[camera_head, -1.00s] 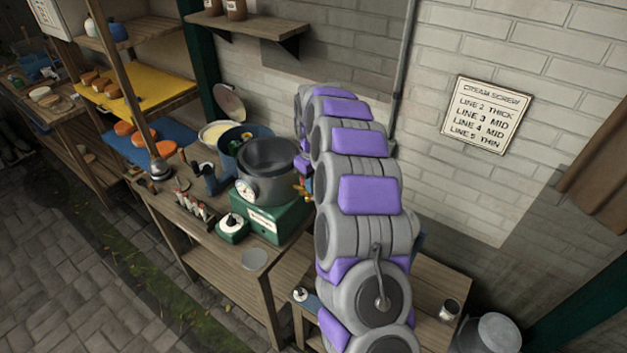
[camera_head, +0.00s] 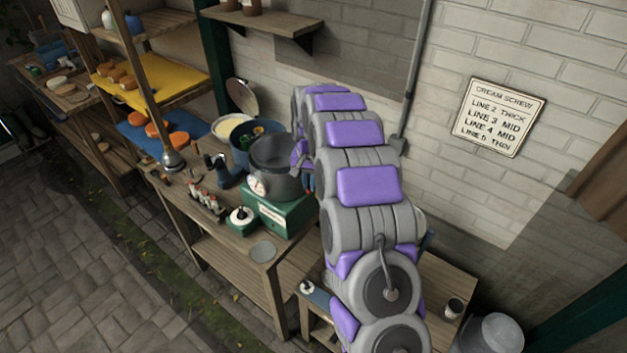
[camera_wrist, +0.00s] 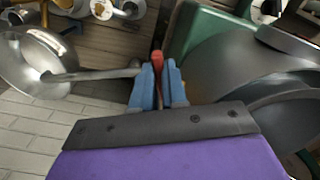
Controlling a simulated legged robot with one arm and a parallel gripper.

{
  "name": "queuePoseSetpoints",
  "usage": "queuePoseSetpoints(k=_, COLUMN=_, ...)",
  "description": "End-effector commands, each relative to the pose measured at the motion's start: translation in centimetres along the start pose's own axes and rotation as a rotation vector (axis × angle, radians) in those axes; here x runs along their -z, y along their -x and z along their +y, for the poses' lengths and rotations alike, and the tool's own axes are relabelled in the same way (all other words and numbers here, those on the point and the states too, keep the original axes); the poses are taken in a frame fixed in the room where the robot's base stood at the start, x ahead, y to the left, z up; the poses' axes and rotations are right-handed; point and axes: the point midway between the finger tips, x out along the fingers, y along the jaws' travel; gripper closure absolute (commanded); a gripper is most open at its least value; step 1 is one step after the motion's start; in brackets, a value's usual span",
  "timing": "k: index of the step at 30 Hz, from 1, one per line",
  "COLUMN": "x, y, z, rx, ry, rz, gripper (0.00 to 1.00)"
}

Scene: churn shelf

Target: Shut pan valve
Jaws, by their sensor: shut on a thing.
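The grey metal pan (camera_head: 275,162) with a round dial on its front sits on a green base (camera_head: 282,214) on the workbench. In the wrist view the pan (camera_wrist: 222,82) fills the right side, with the green base (camera_wrist: 196,32) at its upper left. My gripper (camera_wrist: 158,82) has two blue fingers shut on a red valve handle (camera_wrist: 158,57) beside the pan. Only the handle's red end shows clearly between and beyond the fingertips. In the head view my arm hides the valve and most of the gripper.
Small bottles in a rack (camera_head: 207,200), a small green device with a white top (camera_head: 241,218) and a blue pot (camera_head: 258,138) crowd the bench around the pan. A metal funnel-like bowl (camera_wrist: 32,65) is left in the wrist view. A brick wall (camera_head: 450,175) stands close behind my arm.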

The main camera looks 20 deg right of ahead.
Motion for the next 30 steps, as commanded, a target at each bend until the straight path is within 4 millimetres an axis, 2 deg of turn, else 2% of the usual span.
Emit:
queuePoseSetpoints(k=6, x=0.2, y=0.2, z=-0.9, rx=0.001, ry=-0.184, rz=0.004, gripper=1.00)
queuePoseSetpoints(k=15, x=0.4, y=0.2, z=-1.7, rx=0.003, ry=-0.369, rz=0.004, gripper=1.00)
queuePoseSetpoints(k=30, x=0.5, y=0.2, z=-2.0, rx=0.003, ry=-0.457, rz=0.004, gripper=1.00)
